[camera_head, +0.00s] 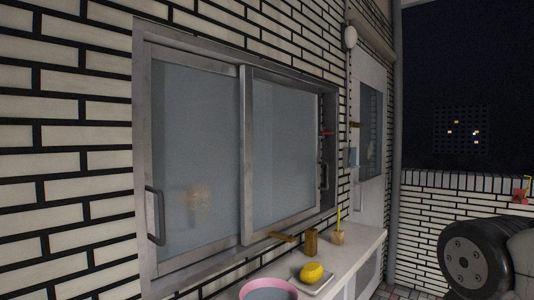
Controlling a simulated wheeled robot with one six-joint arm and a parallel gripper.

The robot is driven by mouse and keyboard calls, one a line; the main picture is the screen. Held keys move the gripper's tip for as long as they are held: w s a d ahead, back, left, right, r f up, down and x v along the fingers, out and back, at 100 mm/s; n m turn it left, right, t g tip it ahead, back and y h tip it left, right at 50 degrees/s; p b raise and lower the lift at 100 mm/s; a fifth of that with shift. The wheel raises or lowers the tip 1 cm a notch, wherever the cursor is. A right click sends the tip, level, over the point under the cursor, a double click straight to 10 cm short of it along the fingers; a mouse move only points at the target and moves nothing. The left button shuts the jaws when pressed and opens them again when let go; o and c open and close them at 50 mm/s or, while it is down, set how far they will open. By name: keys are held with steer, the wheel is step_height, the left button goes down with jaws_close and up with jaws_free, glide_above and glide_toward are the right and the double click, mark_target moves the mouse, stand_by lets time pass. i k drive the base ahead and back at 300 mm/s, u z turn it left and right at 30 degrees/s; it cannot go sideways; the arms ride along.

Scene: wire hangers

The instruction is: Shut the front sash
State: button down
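A grey metal sliding window is set in the brick wall, with two frosted sashes side by side in one frame (137,120). The left sash (195,130) has a dark bar handle (155,216) on its left stile, close to the left jamb. I cannot tell surely which sash is the front one. My gripper is not in view.
Below the window a white counter (357,245) holds a pink-rimmed bowl (268,291), a yellow fruit (312,272) on a dish, a brown container (311,242) and a small pot (338,237) with a yellow stick. A door (370,130) stands beyond. Tyres (470,258) are at right.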

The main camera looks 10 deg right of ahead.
mark_target(295, 196)
steer(key=u, duration=0.05)
steer(key=i, duration=0.4)
steer(key=z, duration=0.05)
steer(key=k, duration=1.05)
steer(key=z, duration=0.85)
steer(key=i, duration=1.3)
steer(key=u, duration=1.05)
steer(key=i, duration=0.5)
steer(key=u, duration=0.55)
